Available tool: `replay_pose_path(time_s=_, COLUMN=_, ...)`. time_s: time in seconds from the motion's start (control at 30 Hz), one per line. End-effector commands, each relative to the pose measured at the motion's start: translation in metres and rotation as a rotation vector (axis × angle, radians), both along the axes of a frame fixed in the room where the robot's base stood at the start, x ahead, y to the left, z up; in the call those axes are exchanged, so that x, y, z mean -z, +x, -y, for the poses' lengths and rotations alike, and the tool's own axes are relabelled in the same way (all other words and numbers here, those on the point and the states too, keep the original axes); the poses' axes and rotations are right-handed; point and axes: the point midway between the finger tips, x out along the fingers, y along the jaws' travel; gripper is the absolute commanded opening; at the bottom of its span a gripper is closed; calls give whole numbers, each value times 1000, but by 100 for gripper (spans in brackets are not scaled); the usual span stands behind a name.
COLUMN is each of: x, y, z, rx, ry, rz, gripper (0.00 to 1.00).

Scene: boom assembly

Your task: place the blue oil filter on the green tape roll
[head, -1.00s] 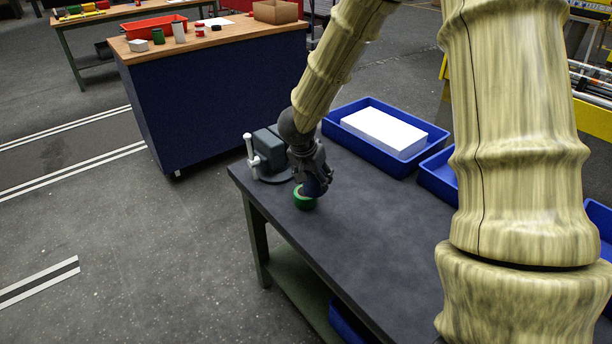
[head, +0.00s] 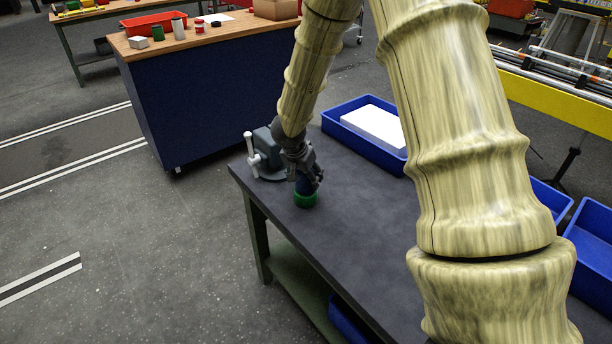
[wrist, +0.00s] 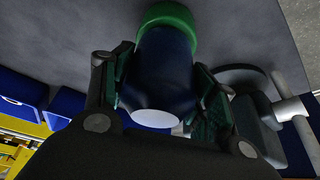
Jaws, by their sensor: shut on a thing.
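The blue oil filter (wrist: 165,75) is between the fingers of my gripper (wrist: 165,105) in the wrist view, its pale round end facing the camera. The green tape roll (wrist: 168,15) shows as a green ring around the filter's far end. In the head view the tape roll (head: 305,200) lies on the dark table near its left edge. The filter (head: 306,186) shows as a small dark blue patch right above the roll, below my gripper (head: 305,178). The filter looks about upright; whether it rests on the roll or hovers just over it I cannot tell.
A grey vise (head: 268,155) with a white handle stands just left of my gripper. A blue bin (head: 345,127) with a white block is behind, and more blue bins (head: 592,240) line the right side. The table (head: 350,240) in front is clear.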

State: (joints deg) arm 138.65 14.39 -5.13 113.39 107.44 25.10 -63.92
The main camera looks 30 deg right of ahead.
Motion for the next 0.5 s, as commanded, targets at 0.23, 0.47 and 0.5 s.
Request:
replay_pose_path(time_s=0.23, x=1, y=0, z=0, rx=0, ry=0, rz=0, gripper=25)
replay_pose_path(time_s=0.47, x=2, y=0, z=0, rx=0, ry=0, rz=-1, gripper=79)
replay_pose_path(time_s=0.5, x=2, y=0, z=0, rx=0, ry=0, rz=-1, gripper=79)
